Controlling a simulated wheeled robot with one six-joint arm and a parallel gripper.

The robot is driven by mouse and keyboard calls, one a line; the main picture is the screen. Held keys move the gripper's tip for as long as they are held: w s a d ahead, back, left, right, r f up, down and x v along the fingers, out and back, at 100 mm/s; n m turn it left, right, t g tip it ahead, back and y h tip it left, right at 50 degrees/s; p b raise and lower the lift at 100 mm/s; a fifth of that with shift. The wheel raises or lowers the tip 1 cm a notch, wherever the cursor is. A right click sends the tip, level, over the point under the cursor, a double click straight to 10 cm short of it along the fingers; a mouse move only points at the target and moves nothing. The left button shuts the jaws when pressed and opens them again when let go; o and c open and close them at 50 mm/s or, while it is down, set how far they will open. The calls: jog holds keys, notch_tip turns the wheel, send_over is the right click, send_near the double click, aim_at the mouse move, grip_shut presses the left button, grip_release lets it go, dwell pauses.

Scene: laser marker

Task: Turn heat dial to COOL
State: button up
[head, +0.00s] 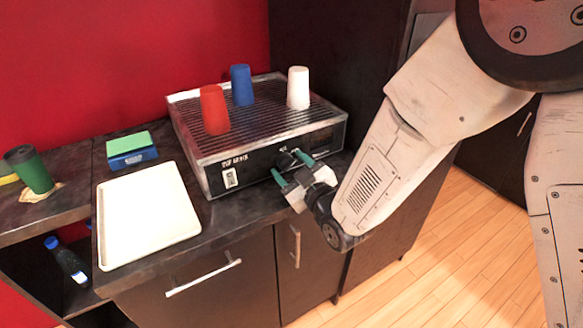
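The machine (225,150), a silver box with a ribbed top and black front panel, stands on the dark counter. A dark dial (286,160) shows on its front, right of the middle, partly hidden by my gripper. My gripper (290,167) has green-tipped fingers spread apart, one to the lower left and one to the upper right of the dial. I see no clear contact between fingers and dial. The dial's markings are too small to read.
A red cup (214,110), a blue cup (241,85) and a white cup (298,88) stand upside down on the machine. A white switch (230,177) is on the front's left. A white tray (147,215), a sponge box (131,154) and a green cup (30,170) are left.

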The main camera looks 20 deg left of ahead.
jog(key=v, duration=0.8)
jog(key=shift+w, duration=0.15)
